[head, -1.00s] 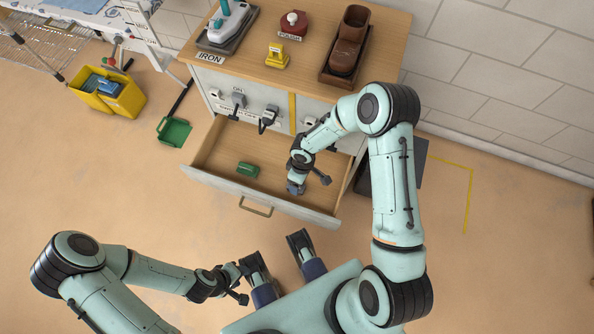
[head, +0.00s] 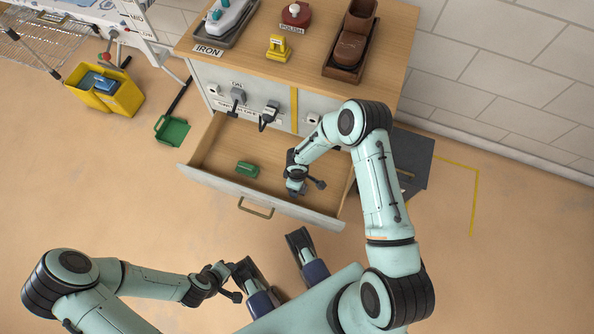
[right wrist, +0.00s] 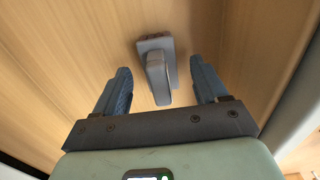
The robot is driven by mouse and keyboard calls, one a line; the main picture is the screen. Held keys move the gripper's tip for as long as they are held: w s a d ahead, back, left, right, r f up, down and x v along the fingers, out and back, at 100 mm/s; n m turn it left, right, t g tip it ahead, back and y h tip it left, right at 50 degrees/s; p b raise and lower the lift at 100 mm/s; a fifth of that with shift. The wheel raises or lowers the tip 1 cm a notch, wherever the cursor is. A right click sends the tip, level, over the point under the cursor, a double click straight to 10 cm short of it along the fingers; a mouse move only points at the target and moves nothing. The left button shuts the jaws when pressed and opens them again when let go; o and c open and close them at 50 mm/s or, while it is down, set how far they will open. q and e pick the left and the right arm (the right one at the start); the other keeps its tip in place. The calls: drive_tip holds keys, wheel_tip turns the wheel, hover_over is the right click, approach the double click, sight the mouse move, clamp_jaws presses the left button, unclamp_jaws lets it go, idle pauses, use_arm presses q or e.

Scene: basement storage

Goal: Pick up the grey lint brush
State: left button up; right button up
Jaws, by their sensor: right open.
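The grey lint brush (right wrist: 158,70) lies on the wooden drawer floor in the right wrist view, its handle pointing toward my gripper. My right gripper (right wrist: 160,78) is open, with one finger on each side of the brush and visible gaps between. In the head view my right gripper (head: 296,188) is low inside the open drawer (head: 215,150), toward its right part, and the brush is hidden under it. My left gripper (head: 222,280) is in front of the drawer, away from the brush; its fingers are too small to read.
A green brush-like object (head: 247,169) lies in the drawer, left of my right gripper. The drawer front (head: 290,208) and side walls surround the gripper.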

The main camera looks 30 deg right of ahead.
drive_tip(key=shift+f, duration=0.6)
use_arm(q)
drive_tip(key=shift+w+a+f, duration=0.15)
drive_tip(key=shift+w, duration=0.1)
use_arm(e)
drive_tip(key=c, duration=1.2)
drive_tip(key=shift+o, duration=0.2)
drive_tip(key=shift+r, duration=0.1)
use_arm(q)
drive_tip(key=s+d+r+g+p, duration=0.2)
drive_tip(key=s+r+p, duration=0.2)
drive_tip(key=s+r, duration=0.1)
drive_tip(key=shift+s+d+r+h+p, duration=0.3)
drive_tip(key=shift+s+d+h+p, duration=0.1)
drive_tip(key=shift+s, duration=0.25)
use_arm(e)
wheel_tip(320, 180, up, 20)
